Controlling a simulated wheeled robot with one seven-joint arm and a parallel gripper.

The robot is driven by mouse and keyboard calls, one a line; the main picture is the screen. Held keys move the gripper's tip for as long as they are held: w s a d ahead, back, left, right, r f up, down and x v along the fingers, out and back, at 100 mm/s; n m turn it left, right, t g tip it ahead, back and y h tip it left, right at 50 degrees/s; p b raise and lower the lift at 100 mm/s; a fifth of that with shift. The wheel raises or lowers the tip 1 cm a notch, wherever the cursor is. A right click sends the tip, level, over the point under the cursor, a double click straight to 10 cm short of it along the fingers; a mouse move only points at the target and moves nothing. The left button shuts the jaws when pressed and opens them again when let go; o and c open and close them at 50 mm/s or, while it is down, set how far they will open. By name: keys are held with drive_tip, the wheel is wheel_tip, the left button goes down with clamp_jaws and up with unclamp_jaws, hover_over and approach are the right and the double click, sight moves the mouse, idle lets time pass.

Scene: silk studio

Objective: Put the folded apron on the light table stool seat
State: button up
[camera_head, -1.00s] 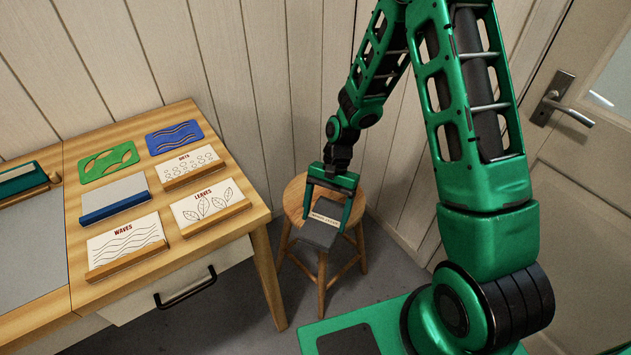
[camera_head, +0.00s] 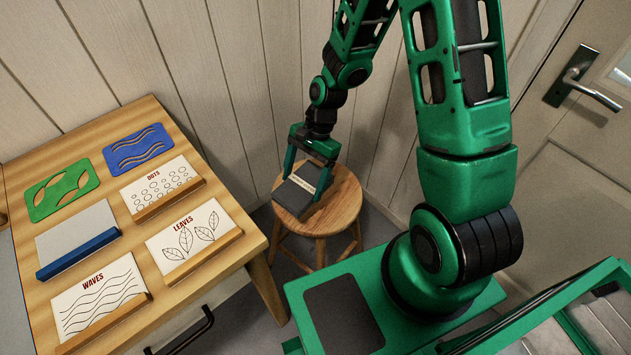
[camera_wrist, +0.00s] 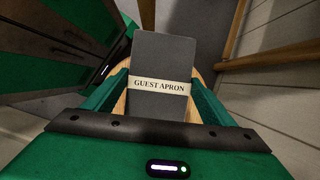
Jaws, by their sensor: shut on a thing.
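The folded apron (camera_head: 297,192) is a dark grey flat bundle with a pale band, which reads "GUEST APRON" in the wrist view (camera_wrist: 160,60). My gripper (camera_head: 304,182) is shut on it, with one green finger at each side. The light table stool (camera_head: 340,207) is a round wooden seat on wooden legs. The apron is over the left part of the seat in the head view, and its near left corner reaches past the seat's edge. I cannot tell whether the apron touches the seat. The seat shows partly behind the apron in the wrist view (camera_wrist: 119,108).
A wooden table (camera_head: 215,270) stands left of the stool. It holds cards marked WAVES (camera_head: 97,300), LEAVES (camera_head: 194,240) and DOTS (camera_head: 160,188), plus green (camera_head: 62,192) and blue (camera_head: 139,149) plates. A panelled wall is behind the stool; a door with a handle (camera_head: 592,92) is at right.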

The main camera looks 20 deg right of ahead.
sight(317, 174)
drive_tip(key=w+d+f, duration=0.1)
drive_tip(key=d, duration=0.1)
drive_tip(key=w+d+f, duration=0.2)
drive_tip(key=d+f, duration=0.1)
drive_tip(key=shift+w+d, duration=0.2)
drive_tip(key=shift+d, duration=0.1)
drive_tip(key=shift+f, duration=2)
drive_tip(key=o, duration=1.2)
drive_tip(key=shift+f, duration=0.1)
